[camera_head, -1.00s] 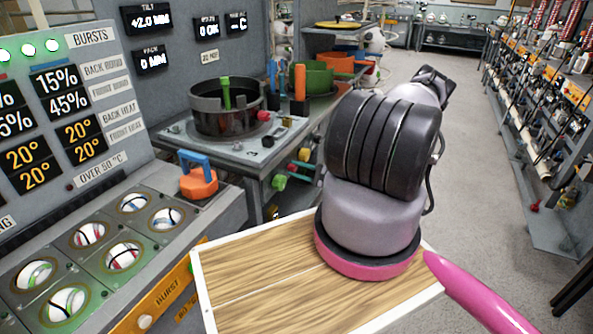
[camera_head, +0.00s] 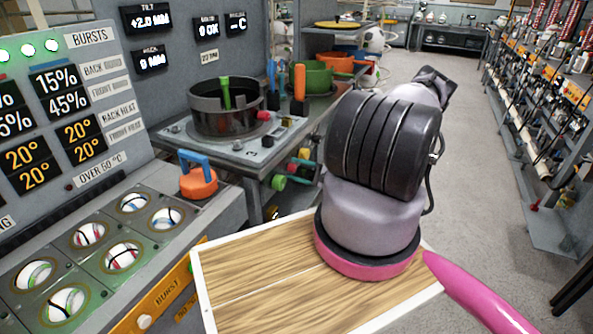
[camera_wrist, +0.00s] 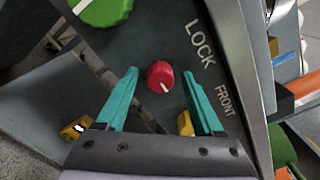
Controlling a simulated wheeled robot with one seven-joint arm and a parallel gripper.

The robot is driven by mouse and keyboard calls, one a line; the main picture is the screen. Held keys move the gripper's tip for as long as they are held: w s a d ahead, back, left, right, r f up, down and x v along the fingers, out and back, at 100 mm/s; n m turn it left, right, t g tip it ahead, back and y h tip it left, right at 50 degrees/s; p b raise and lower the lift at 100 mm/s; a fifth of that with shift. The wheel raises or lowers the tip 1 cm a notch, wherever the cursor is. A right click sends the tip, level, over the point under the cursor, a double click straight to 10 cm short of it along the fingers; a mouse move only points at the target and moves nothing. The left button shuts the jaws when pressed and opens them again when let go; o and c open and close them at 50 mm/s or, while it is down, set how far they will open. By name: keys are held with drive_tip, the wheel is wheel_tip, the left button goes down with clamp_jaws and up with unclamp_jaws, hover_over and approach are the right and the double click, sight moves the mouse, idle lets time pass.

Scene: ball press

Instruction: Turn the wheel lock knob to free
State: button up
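In the wrist view a small red knob (camera_wrist: 161,75) with a white pointer mark sits on a dark panel, beside the printed word LOCK (camera_wrist: 200,43). Its mark points toward the picture's bottom, slightly right. The word FRONT (camera_wrist: 225,100) is printed further right. My gripper (camera_wrist: 160,73) is open, with its teal fingertips on either side of the red knob in the picture and a gap on both sides. I cannot tell how far the tips are from the panel.
A larger green knob (camera_wrist: 103,8) is at the wrist view's top left. A yellow part (camera_wrist: 185,123) shows between the fingers, near their base. In the head view a dark round tub (camera_head: 226,108) stands on the machine, and an orange block with a blue handle (camera_head: 198,180) sits on the console.

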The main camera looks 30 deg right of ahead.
drive_tip(key=v, duration=1)
drive_tip(key=shift+s+d, duration=0.25)
drive_tip(key=shift+s, duration=0.1)
drive_tip(key=a+r+n+g+h, duration=0.1)
drive_tip(key=a+r+n+g, duration=0.3)
drive_tip(key=r, duration=0.6)
drive_tip(key=a+r+n+g+h, duration=0.1)
drive_tip(key=a+r+n+g, duration=0.3)
drive_tip(key=r, duration=0.7)
drive_tip(key=a+r+n+g, duration=0.3)
drive_tip(key=a+r+g, duration=0.15)
drive_tip(key=r, duration=0.55)
drive_tip(key=s+a+r+n+t+h, duration=0.1)
drive_tip(key=s+a+r+t+h, duration=0.1)
drive_tip(key=s+r, duration=0.7)
drive_tip(key=s+a+r+n+t+h, duration=0.1)
drive_tip(key=s+a+r+t+h, duration=0.2)
drive_tip(key=r, duration=1)
drive_tip(key=s+a+h, duration=0.2)
drive_tip(key=s+a, duration=0.2)
drive_tip(key=s, duration=0.2)
drive_tip(key=shift+s+a+r+n, duration=0.2)
drive_tip(key=shift+a+r+n, duration=0.1)
drive_tip(key=shift+n, duration=0.1)
